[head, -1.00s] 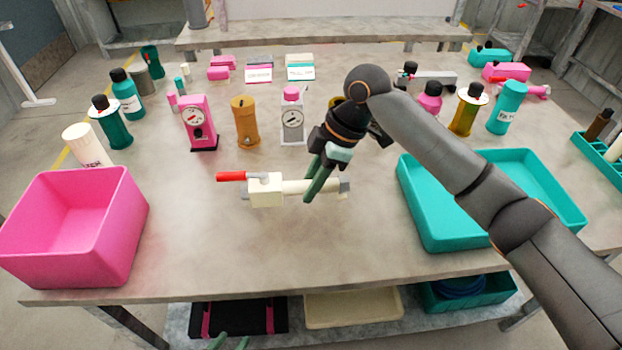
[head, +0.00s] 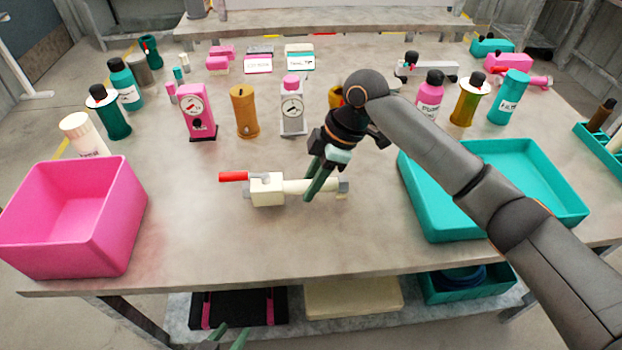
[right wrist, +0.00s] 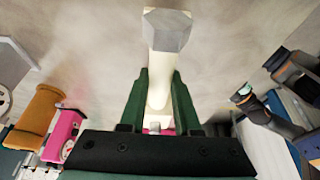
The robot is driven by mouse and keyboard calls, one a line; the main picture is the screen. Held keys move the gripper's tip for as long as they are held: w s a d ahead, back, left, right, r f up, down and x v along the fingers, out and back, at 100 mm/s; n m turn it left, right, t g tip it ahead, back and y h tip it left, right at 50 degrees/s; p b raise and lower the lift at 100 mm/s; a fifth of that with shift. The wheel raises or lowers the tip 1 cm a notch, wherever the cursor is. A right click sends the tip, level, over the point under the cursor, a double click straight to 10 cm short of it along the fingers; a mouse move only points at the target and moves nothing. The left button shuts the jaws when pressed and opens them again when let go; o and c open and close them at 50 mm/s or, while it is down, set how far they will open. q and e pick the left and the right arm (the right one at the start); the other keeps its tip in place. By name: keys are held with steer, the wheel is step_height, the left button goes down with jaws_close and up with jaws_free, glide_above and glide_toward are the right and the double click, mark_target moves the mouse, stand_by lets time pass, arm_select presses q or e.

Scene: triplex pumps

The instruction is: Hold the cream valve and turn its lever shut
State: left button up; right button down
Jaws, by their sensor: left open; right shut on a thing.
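The cream valve (head: 267,190) lies on the table, with a cream pipe (head: 298,186) running right to a grey hex end (head: 343,187). Its red lever (head: 233,177) points left, roughly in line with the pipe. My right gripper (head: 312,192) is shut on the valve's pipe between the body and the hex end. In the right wrist view its green fingers (right wrist: 160,100) sit on both sides of the pipe, with the hex end (right wrist: 167,30) beyond. My left gripper (head: 228,340) shows only its green fingertips at the bottom edge; it is open and empty, below the tabletop's front edge.
A pink bin (head: 120,225) stands at the front left and a teal tray (head: 430,215) at the right, beneath my right arm. Bottles and gauges, including a pink gauge (head: 198,112), stand behind the valve. The table in front of the valve is clear.

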steer(key=shift+f, duration=0.25)
steer(key=shift+f, duration=0.7)
steer(key=shift+f+b, duration=0.35)
stand_by(1.2)
steer(key=c, duration=0.5)
jaws_free()
steer(key=shift+c, duration=0.2)
